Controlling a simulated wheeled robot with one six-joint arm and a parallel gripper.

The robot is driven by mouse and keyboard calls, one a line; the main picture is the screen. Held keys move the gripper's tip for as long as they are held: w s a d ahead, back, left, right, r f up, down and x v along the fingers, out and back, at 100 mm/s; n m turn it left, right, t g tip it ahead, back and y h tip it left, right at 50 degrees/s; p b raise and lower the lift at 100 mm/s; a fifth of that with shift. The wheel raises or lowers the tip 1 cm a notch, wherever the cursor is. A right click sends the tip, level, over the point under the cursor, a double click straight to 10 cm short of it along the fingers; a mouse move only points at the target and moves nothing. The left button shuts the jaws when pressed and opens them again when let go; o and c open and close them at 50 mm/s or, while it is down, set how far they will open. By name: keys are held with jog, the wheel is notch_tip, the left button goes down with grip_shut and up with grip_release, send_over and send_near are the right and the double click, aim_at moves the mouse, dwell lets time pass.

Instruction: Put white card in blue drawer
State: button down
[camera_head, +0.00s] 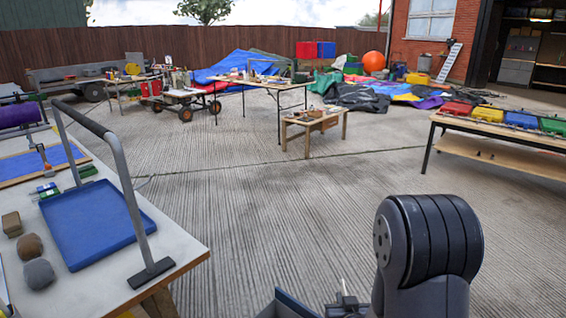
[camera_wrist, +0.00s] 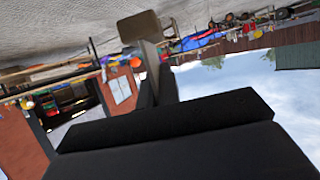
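I cannot make out a white card in either view. No blue drawer can be identified for certain. A shallow blue tray (camera_head: 95,222) lies on the pale table at the left, under a grey frame with a dark bar. A small blue bin (camera_head: 522,119) stands in a row of coloured bins on the right table. My arm rises at the bottom right of the head view. In the wrist view my gripper (camera_wrist: 146,42) shows a dark body and a brownish pad at its tip. Its opening is not clear, and I see nothing held.
The pale table (camera_head: 180,250) fills the left, with rounded grey-brown lumps (camera_head: 36,262) and tools on it. A low wooden table (camera_head: 314,122) stands mid-yard. The wooden table with bins (camera_head: 500,150) is at the right. Ridged concrete (camera_head: 280,205) between them is clear.

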notch_tip(320, 180, up, 15)
jog(key=w+p, duration=0.1)
jog(key=p, duration=1.4)
jog(key=shift+p, duration=0.3)
jog(key=shift+f, duration=0.2)
